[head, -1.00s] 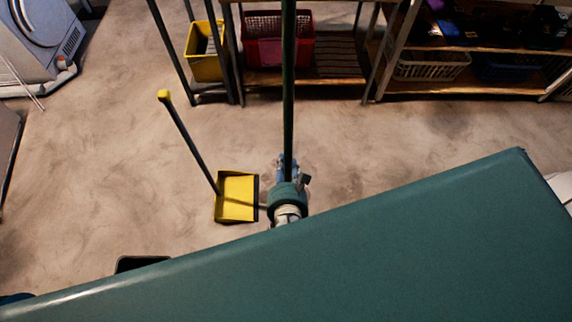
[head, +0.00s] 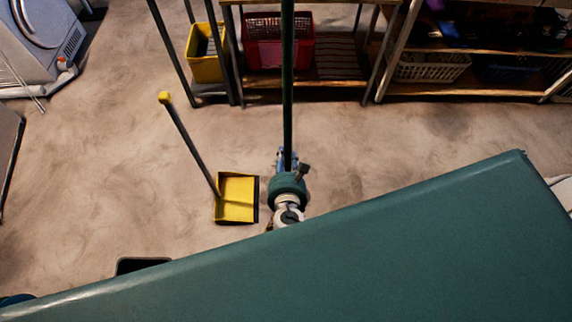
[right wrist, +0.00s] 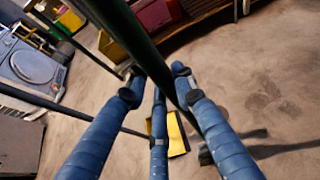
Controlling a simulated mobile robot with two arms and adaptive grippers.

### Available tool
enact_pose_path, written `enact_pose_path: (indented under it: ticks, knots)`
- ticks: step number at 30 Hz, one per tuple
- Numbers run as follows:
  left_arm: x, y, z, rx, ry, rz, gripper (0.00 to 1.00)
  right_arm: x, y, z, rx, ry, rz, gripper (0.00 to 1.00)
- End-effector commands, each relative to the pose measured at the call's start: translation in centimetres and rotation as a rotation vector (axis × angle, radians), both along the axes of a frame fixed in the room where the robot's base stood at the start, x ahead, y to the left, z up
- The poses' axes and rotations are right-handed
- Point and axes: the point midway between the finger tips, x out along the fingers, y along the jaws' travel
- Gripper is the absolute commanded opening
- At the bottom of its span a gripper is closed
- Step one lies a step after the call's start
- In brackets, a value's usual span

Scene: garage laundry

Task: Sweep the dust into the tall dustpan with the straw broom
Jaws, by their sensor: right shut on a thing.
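The straw broom's long dark green handle (head: 288,85) stands nearly upright in the head view. My right gripper (head: 286,163) is shut on it. In the right wrist view its blue fingers (right wrist: 158,82) close around the handle (right wrist: 128,38). The broom's lower end is hidden in the head view; a dark shape low in the right wrist view may be part of it. The tall dustpan (head: 237,198) is yellow, with a dark upright handle, and stands on the floor just left of my right gripper. It is partly hidden behind my fingers in the right wrist view (right wrist: 177,135). Faint darker floor patches may be dust (right wrist: 265,92). My left gripper is not in view.
Shelves with a yellow bin (head: 205,55), a red basket (head: 262,50) and a white basket (head: 430,66) line the back. A white front-loading machine (head: 38,40) stands at the far left. A black container (head: 142,264) shows at lower left. The middle floor is open.

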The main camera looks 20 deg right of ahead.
Motion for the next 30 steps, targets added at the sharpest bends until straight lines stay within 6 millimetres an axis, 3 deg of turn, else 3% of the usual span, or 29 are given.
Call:
enact_pose_path:
  ticks: [7,15,23,30]
  knots:
    - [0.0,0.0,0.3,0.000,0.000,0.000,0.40,1.5,-0.3,0.2,0.000,-0.004,0.000,0.00]
    - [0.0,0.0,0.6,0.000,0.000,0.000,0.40,4.6,-1.1,0.1,-0.001,-0.005,0.001,0.00]
    - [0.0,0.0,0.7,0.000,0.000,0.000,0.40,6.1,-1.6,0.1,-0.002,-0.005,0.001,0.00]
    - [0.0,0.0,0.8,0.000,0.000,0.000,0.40,8.8,-2.6,0.1,-0.002,-0.004,0.000,0.00]
